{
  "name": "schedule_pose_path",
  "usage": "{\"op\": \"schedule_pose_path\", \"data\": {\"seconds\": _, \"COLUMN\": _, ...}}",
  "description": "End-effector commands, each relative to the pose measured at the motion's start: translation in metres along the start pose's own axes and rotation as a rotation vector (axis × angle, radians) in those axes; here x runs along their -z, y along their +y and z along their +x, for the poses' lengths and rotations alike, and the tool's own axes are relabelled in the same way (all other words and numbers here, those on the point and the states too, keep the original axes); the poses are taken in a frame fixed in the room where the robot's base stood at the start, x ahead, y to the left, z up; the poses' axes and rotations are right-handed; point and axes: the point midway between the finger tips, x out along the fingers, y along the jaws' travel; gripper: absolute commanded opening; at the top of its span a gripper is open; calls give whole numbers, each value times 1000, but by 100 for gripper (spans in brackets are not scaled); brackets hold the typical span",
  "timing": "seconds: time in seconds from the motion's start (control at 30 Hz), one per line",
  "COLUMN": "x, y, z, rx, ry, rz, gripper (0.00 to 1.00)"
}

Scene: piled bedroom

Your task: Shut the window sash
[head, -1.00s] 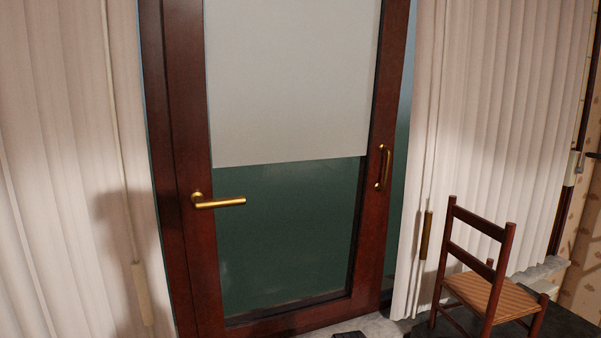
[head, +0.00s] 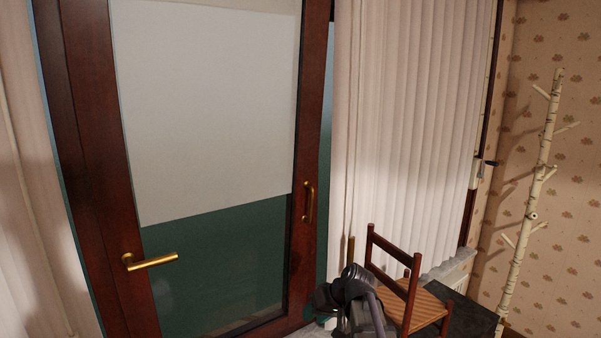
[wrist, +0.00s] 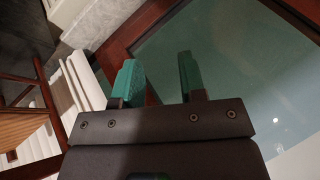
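The window sash (head: 85,150) is a tall dark red-brown wooden frame with glass, a pale blind over its upper part. A brass lever handle (head: 150,261) is on its left side and a brass pull handle (head: 308,202) on its right side. A strip of blue-green shows beyond the sash's right edge; I cannot tell how far ajar the sash is. My gripper (wrist: 158,75) has two teal fingers standing apart with nothing between them. In the head view it is low, near the sash's lower right corner, below the pull handle and apart from it. Part of the sash's wood shows beyond the fingers in the wrist view.
A wooden chair (head: 416,302) with a woven seat stands on a dark surface (head: 470,318), close right of my arm. White pleated curtains (head: 410,120) hang right of the sash. A pale birch-like coat stand (head: 528,210) is at the far right.

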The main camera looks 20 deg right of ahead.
Motion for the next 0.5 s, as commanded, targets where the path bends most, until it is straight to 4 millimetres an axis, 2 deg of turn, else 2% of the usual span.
{"op": "schedule_pose_path", "data": {"seconds": 0.03, "x": 82, "y": 1, "z": -62, "rx": 101, "ry": 175, "rz": -72, "gripper": 38}}
{"op": "schedule_pose_path", "data": {"seconds": 0.1, "x": 156, "y": 17, "z": -111, "rx": 196, "ry": 468, "rz": -226, "gripper": 38}}
{"op": "schedule_pose_path", "data": {"seconds": 0.13, "x": 182, "y": 23, "z": -128, "rx": 209, "ry": 590, "rz": -292, "gripper": 38}}
{"op": "schedule_pose_path", "data": {"seconds": 0.2, "x": 219, "y": 31, "z": -143, "rx": 197, "ry": 822, "rz": -433, "gripper": 38}}
{"op": "schedule_pose_path", "data": {"seconds": 0.3, "x": 236, "y": 30, "z": -159, "rx": 115, "ry": 995, "rz": -569, "gripper": 38}}
{"op": "schedule_pose_path", "data": {"seconds": 0.5, "x": 237, "y": 30, "z": -160, "rx": 37, "ry": 1024, "rz": -676, "gripper": 38}}
